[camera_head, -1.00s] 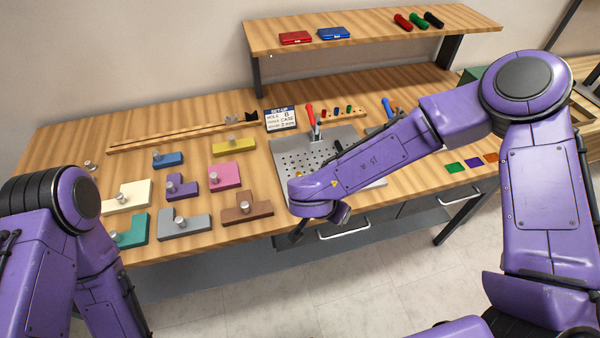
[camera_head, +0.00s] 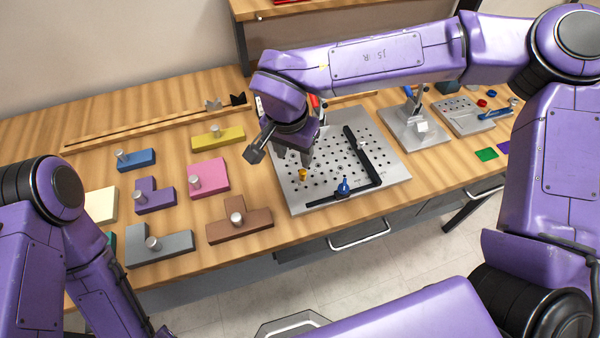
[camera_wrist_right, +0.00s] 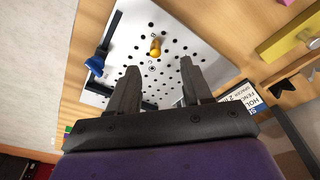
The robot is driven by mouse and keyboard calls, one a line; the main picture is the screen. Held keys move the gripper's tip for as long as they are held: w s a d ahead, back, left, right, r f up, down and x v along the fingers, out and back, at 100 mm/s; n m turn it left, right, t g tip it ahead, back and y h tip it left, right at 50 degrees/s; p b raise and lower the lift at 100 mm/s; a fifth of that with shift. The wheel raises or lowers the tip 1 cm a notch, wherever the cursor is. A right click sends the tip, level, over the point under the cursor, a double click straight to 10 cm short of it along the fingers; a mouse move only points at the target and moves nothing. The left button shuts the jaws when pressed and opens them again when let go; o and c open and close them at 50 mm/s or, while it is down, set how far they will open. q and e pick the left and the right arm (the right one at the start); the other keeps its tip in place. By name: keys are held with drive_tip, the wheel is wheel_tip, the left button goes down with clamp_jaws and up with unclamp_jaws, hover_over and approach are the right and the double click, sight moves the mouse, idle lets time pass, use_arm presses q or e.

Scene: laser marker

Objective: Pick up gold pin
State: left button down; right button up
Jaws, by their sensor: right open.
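The gold pin (camera_head: 303,174) stands on the perforated metal plate (camera_head: 385,150), near the plate's left side. In the right wrist view the gold pin (camera_wrist_right: 155,47) shows beyond the fingertips, roughly between their lines and apart from them. My right gripper (camera_head: 283,153) is over the left part of the plate, just up and left of the pin in the head view. In the right wrist view its two dark fingers (camera_wrist_right: 160,75) are spread with nothing between them. My left gripper is not in view; only my left arm shows at the left edge.
A black L-shaped fence (camera_head: 372,180) with a blue knob (camera_head: 344,186) lies on the plate, right of the pin. Coloured blocks with metal knobs, including a brown one (camera_head: 240,228) and a pink one (camera_head: 210,178), stand left of the plate. A toggle-clamp fixture (camera_head: 410,128) stands to the right.

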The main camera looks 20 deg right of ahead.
sight(303, 171)
drive_tip(key=f, duration=0.2)
drive_tip(key=d+f+p, duration=0.1)
drive_tip(key=f, duration=0.2)
drive_tip(key=d+f, duration=0.1)
drive_tip(key=f, duration=0.1)
drive_tip(key=shift+w+d+f, duration=0.1)
drive_tip(key=shift+w+f, duration=0.45)
drive_tip(key=shift+f, duration=0.35)
drive_tip(key=shift+r, duration=0.1)
drive_tip(key=shift+c, duration=1.2)
clamp_jaws()
